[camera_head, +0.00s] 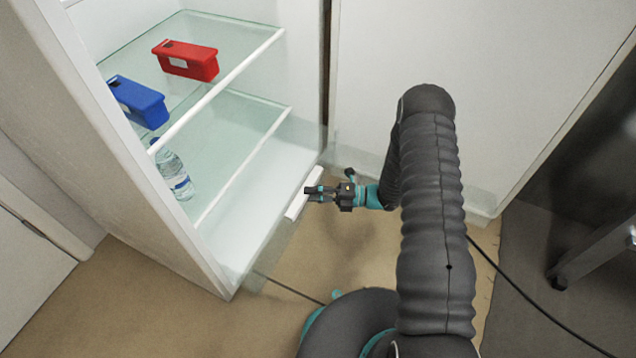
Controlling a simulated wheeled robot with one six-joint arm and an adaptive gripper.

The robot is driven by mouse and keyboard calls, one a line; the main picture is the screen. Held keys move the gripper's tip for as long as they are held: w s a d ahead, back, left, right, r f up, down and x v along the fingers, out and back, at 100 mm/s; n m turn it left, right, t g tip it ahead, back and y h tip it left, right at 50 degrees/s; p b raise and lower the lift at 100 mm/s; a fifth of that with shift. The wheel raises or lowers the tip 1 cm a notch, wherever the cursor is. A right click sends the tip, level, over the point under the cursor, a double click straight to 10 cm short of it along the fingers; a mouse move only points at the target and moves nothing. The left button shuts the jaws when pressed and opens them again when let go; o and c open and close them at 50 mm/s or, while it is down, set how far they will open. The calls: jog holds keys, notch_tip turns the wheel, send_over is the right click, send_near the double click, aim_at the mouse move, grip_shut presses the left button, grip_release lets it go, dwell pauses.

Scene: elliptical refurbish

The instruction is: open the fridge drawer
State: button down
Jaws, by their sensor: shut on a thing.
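The fridge (185,225) stands open on the left, with its inside showing. The transparent fridge drawer (262,247) is at the bottom, and its front has a white bar handle (296,206). My gripper (308,194) reaches the handle from the right and is shut on it, near the middle of the bar. The fingers cover part of the handle. The drawer's clear walls are hard to make out, so how far it stands out is not clear.
A red box (188,62) sits on the upper glass shelf. A white door panel (450,60) is behind my arm. A dark metal stand (600,245) is at right.

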jog(key=shift+s+d+f, duration=0.25)
jog(key=shift+s+f, duration=0.05)
jog(key=shift+s, duration=0.15)
jog(key=c, duration=1)
grip_release()
jog(key=shift+c, duration=0.2)
jog(key=shift+w+r, duration=0.1)
jog(key=shift+d, duration=0.2)
jog(key=d, duration=1.1)
jog(key=shift+s+d, duration=0.25)
jog(key=shift+d, duration=0.1)
